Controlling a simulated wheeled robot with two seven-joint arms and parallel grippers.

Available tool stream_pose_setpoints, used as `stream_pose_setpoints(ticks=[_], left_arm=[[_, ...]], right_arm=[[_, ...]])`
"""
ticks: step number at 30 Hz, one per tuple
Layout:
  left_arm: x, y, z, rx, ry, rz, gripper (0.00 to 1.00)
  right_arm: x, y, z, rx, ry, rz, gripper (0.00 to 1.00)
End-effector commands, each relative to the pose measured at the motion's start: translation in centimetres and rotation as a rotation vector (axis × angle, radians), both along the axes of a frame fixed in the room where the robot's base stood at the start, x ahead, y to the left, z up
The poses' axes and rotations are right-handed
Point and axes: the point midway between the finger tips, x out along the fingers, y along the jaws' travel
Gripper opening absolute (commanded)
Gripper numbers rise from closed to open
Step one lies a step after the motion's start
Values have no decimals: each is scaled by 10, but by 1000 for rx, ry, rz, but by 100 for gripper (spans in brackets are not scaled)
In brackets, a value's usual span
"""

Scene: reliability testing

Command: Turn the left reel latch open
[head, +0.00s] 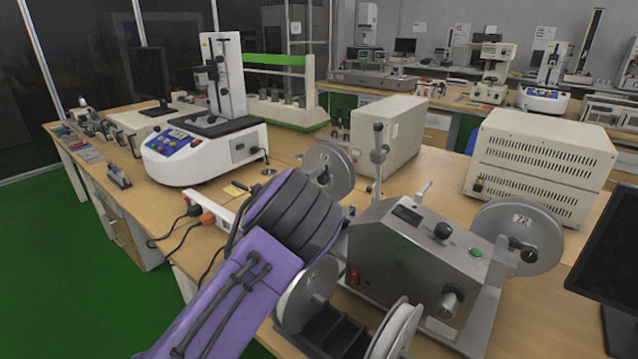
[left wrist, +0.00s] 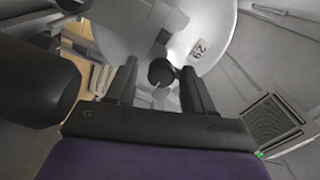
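The left reel (head: 341,160) is a grey disc on the left side of the metal winding machine (head: 400,262), partly hidden by my purple and black left arm in the head view. In the left wrist view the reel face (left wrist: 222,28) fills the top and carries a number label. Its dark round latch knob (left wrist: 161,72) sits between the two fingers of my left gripper (left wrist: 158,80). The gripper is open, with a finger on either side of the knob and a gap visible. Whether a finger touches it I cannot tell. My right gripper is not in view.
The right reel (head: 545,232) is on the machine's other side. Two spools stand at its front, one of them white (head: 397,335). A beige box (head: 388,135) stands behind, a vented box (head: 540,160) and a dark monitor (head: 612,265) to the right. Cables lie at left.

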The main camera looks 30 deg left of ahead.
Motion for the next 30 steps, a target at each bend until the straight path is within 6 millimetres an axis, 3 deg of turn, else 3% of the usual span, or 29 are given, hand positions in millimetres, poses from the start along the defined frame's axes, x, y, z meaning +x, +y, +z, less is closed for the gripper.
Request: stream_pose_setpoints(ticks=[11, 22, 30], left_arm=[[-7, 1, 0, -1, -3, 1, 57], [-88, 7, -2, 0, 0, 2, 57], [-105, 8, 1, 0, -1, 0, 57]], right_arm=[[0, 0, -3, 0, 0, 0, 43], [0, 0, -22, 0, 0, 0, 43], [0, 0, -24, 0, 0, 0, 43]])
